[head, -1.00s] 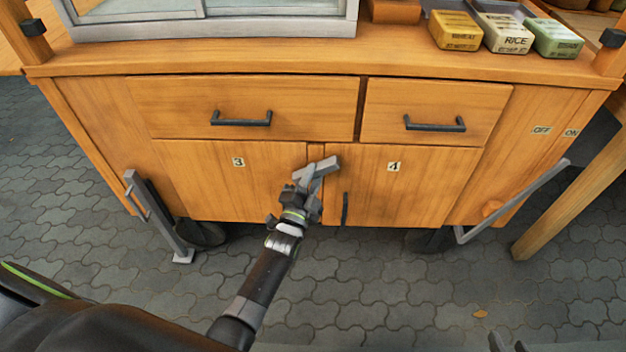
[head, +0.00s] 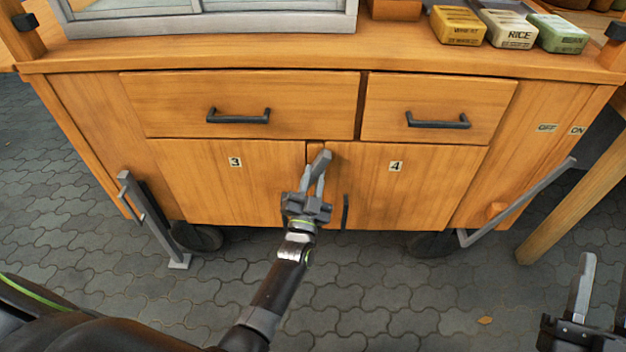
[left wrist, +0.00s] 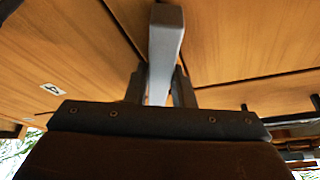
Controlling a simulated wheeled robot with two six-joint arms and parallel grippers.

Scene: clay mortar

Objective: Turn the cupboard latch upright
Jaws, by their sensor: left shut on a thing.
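The latch is a grey bar (head: 321,161) at the seam between the cupboard doors marked 3 (head: 200,185) and 4 (head: 430,190). In the head view it stands steeply, its upper end leaning a little to the right. My left gripper (head: 312,190) reaches it from below and is shut on it. In the left wrist view the latch (left wrist: 165,45) rises from between two dark fingers (left wrist: 163,88), which hide its lower part. My right gripper (head: 602,275) shows at the lower right, its fingers apart and empty, far from the latch.
A dark upright handle (head: 345,212) is on door 4, close right of my left gripper. Drawers with dark handles (head: 238,116) (head: 438,121) are above. A grey lever (head: 155,225) is at left and a grey bar (head: 520,205) at right. Open paving lies in front.

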